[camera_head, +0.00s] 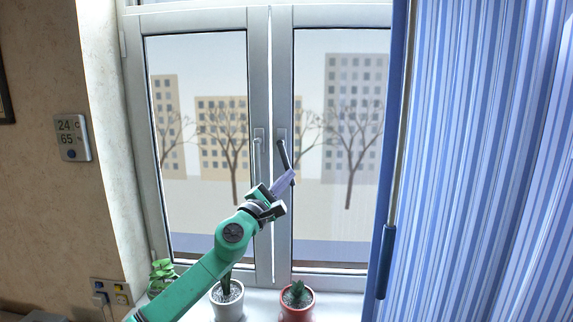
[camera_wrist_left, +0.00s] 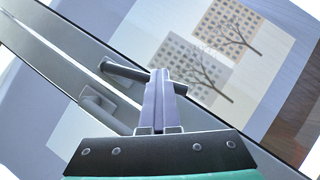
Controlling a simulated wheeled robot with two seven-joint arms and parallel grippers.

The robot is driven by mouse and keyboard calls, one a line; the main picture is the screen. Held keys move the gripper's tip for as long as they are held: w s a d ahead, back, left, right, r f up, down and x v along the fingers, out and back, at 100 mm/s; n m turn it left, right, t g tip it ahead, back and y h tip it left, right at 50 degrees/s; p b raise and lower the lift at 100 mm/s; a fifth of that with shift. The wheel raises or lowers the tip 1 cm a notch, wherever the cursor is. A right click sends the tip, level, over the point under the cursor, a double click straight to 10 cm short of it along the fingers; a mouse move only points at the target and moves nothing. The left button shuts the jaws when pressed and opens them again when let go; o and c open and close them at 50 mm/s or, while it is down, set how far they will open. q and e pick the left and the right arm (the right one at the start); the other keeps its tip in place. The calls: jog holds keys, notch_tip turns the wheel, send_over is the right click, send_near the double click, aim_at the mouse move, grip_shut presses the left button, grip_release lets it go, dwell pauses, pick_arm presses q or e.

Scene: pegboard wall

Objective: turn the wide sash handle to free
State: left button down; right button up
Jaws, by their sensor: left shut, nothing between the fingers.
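The window has two sashes with a handle on each inner stile. A dark handle (camera_head: 284,153) is on the right sash (camera_head: 282,220), hanging down and tilted a little to the right at its lower end. A light grey handle (camera_head: 257,148) is on the left sash (camera_head: 259,215) and hangs down. The curtain hides the right sash's far edge.
A blue striped curtain (camera_head: 490,150) covers the right side, with a grey wand with a blue grip (camera_head: 386,262) hanging before it. Potted plants stand on the sill: a white pot (camera_head: 228,303), a red pot (camera_head: 297,308) and a leafy plant (camera_head: 161,274). A thermometer display (camera_head: 72,138) is on the left wall.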

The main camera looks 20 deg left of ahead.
pick_arm(q)
jog(key=shift+w+r, duration=0.15)
jog(key=shift+r, duration=0.05)
pick_arm(e)
jog(key=shift+d+r, duration=0.1)
jog(key=shift+d, duration=0.25)
pick_arm(q)
jog(key=shift+a+r, duration=0.1)
jog(key=shift+a, duration=0.05)
dwell(1.2)
pick_arm(e)
jog(key=shift+a, duration=0.1)
